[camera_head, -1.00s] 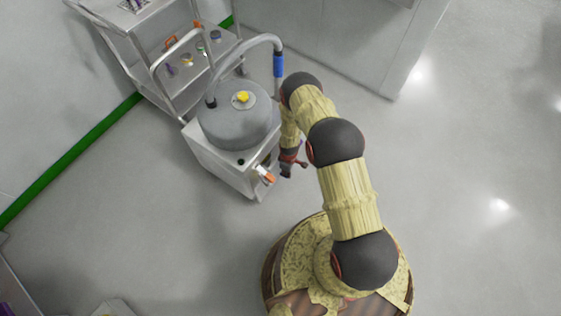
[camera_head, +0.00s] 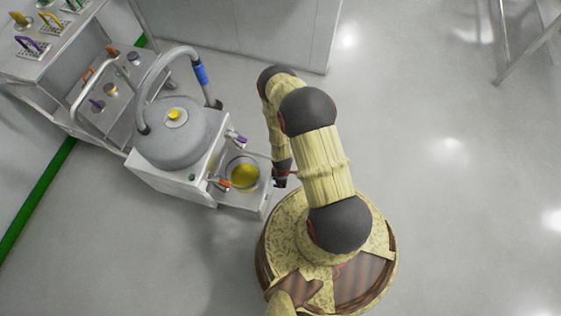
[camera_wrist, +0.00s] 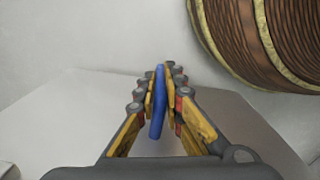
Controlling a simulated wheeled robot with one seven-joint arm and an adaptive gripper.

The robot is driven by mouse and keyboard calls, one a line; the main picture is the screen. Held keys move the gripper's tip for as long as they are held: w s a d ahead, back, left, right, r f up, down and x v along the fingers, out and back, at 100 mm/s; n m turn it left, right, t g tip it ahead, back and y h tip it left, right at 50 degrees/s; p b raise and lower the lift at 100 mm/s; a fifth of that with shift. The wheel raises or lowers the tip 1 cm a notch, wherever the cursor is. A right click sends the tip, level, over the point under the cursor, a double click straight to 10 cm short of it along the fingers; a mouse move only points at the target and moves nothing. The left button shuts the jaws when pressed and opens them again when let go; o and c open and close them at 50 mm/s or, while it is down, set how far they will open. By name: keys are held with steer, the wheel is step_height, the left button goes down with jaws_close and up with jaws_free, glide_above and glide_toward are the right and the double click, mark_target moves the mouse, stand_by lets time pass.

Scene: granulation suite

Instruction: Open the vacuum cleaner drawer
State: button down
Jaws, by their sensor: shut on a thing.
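The vacuum cleaner (camera_head: 178,138) has a round grey tank on a boxy metal base. Its drawer (camera_head: 257,197) stands pulled out toward my base, and a round container with a yellow inside (camera_head: 243,175) shows in it. My gripper (camera_head: 280,180) is at the drawer's outer front end, partly hidden by my arm in the head view. In the wrist view my gripper (camera_wrist: 158,100) is shut on a thin blue handle (camera_wrist: 157,108), with a finger on each side. The grey metal face (camera_wrist: 62,112) shows below and around the fingers.
A metal cart (camera_head: 105,110) with small tools stands behind the cleaner at left. A grey cabinet (camera_head: 250,30) stands at the back.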

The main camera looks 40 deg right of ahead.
steer(key=shift+s+d, duration=0.1)
steer(key=shift+s, duration=0.45)
steer(key=c, duration=1.9)
jaws_free()
steer(key=shift+w, duration=0.2)
steer(key=shift+r, duration=0.1)
steer(key=shift+w+d+r, duration=0.1)
steer(key=shift+r, duration=0.15)
step_height(320, 180, up, 11)
steer(key=shift+r, duration=0.15)
